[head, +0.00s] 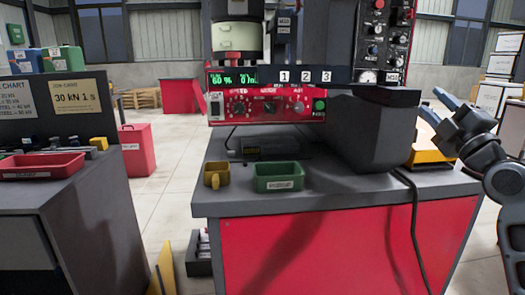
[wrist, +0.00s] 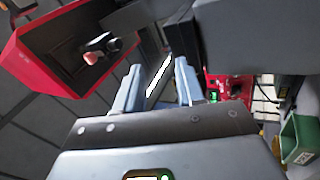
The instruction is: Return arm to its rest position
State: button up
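My gripper (head: 440,107) is at the right edge of the head view, raised beside the red bench, with its blue-grey fingers pointing up and left. In the wrist view my gripper (wrist: 160,85) shows both fingers apart with a gap between them. Nothing is held in the gap. My arm enters from the right edge of the head view and is bent at a dark joint.
The bench (head: 320,240) carries a red control panel (head: 265,108), a green bin (head: 280,177) and a small yellow container (head: 216,174). A dark grey chute (head: 375,130) and a yellow object (head: 428,148) are near my gripper. A table with a red tray (head: 42,166) stands left; floor lies between.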

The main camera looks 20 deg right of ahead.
jog(key=s+a+f+m+g+h, duration=0.1)
jog(key=s+a+f+m+g, duration=0.2)
jog(key=a+f+m, duration=1.1)
jog(key=s+a+f+g+y, duration=0.2)
jog(key=s+a+f, duration=1.3)
jog(key=a+f, duration=0.15)
jog(key=s+a+n+g+y, duration=0.1)
jog(key=s+a+y, duration=0.15)
jog(key=s, duration=0.75)
jog(key=s+a+g+y, duration=0.2)
jog(key=s+y, duration=0.1)
jog(key=s, duration=0.6)
notch_tip(320, 180, up, 17)
jog(key=p, duration=1.6)
jog(key=shift+a+f+p, duration=0.15)
jog(key=shift+p, duration=0.25)
